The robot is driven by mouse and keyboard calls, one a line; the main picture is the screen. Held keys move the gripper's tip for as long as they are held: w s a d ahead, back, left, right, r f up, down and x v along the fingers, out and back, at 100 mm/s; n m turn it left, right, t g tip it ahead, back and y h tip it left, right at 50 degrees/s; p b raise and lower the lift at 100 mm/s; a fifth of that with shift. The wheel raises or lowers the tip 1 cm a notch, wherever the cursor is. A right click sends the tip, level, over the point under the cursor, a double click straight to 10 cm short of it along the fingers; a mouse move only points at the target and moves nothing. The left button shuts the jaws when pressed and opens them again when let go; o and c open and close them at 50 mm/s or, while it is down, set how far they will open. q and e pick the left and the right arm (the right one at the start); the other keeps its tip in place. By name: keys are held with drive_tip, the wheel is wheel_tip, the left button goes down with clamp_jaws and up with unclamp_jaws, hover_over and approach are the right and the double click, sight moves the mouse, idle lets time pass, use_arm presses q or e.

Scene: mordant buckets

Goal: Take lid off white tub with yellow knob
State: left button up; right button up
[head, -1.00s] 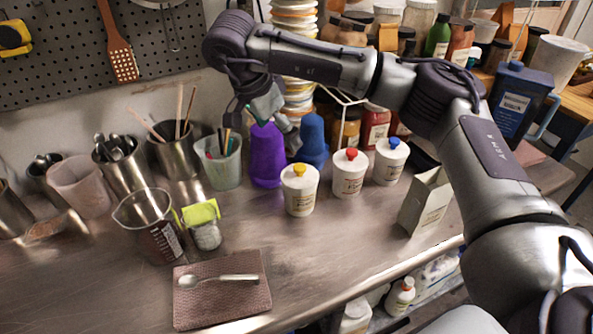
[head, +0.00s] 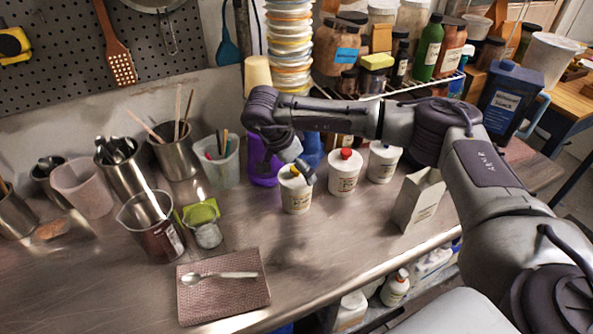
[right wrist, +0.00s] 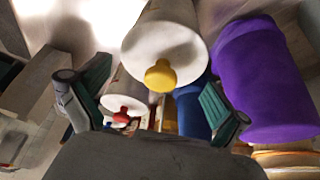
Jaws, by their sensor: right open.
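The white tub with the yellow knob (head: 296,200) stands upright on the steel bench. In the right wrist view its round white lid (right wrist: 178,42) and yellow knob (right wrist: 160,76) show with the lid seated on the tub. My right gripper (head: 300,171) is just above this lid, partly hiding it in the head view. In the right wrist view its fingers (right wrist: 152,95) are spread wide, with the knob between them in the picture and nothing gripped. I cannot tell whether they touch the lid. My left gripper is not in view.
A red-knobbed tub (head: 345,178) and another white tub (head: 383,163) stand to the right. A purple container (head: 263,168) and a blue one (head: 311,150) stand close behind. A cardboard box (head: 416,202) is farther right. Bench space in front is clear up to the brown mat (head: 222,301).

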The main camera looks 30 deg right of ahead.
drive_tip(key=shift+f, duration=0.2)
drive_tip(key=c, duration=0.8)
drive_tip(key=shift+s+r, duration=0.15)
drive_tip(key=shift+s, duration=0.1)
drive_tip(key=c, duration=0.7)
drive_tip(key=shift+w, duration=0.15)
drive_tip(key=shift+c, duration=0.7)
